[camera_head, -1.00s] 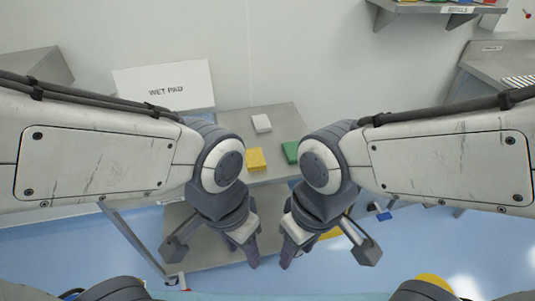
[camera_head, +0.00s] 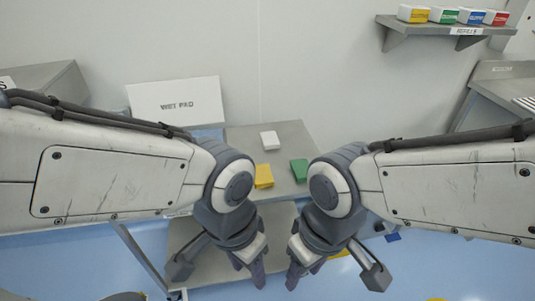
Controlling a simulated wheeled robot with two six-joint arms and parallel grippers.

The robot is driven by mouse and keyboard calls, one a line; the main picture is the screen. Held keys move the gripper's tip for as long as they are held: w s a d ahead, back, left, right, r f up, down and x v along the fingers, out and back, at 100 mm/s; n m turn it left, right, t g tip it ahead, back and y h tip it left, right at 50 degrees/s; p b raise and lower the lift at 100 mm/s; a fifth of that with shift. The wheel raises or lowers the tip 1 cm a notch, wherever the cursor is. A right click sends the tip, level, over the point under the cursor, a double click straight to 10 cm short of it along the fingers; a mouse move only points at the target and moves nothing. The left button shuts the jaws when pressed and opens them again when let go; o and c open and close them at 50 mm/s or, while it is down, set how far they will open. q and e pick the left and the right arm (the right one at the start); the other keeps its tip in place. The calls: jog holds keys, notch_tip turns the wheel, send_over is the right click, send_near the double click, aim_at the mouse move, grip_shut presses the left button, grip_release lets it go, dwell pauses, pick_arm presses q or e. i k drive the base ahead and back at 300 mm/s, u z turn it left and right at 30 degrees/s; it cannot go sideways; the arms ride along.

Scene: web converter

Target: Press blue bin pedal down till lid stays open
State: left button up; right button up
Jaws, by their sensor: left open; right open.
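No blue bin, pedal or lid can be made out in the head view; my arms cover much of the middle. My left gripper (camera_head: 257,274) hangs low in the middle, pointing down, open and empty. My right gripper (camera_head: 295,275) hangs just to its right, also pointing down, open and empty. Both are in front of a steel table and its lower shelf, and neither visibly touches anything.
The steel table (camera_head: 285,134) carries a white block (camera_head: 270,140), a yellow block (camera_head: 264,176) and a green block (camera_head: 299,170). A white WET PAD box (camera_head: 178,102) stands at left. A wall shelf (camera_head: 450,34) holds coloured packs. A small blue piece (camera_head: 393,237) lies on the blue floor.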

aim_at(390, 236)
jog(key=z, duration=0.6)
jog(key=i, duration=1)
jog(key=z, duration=0.2)
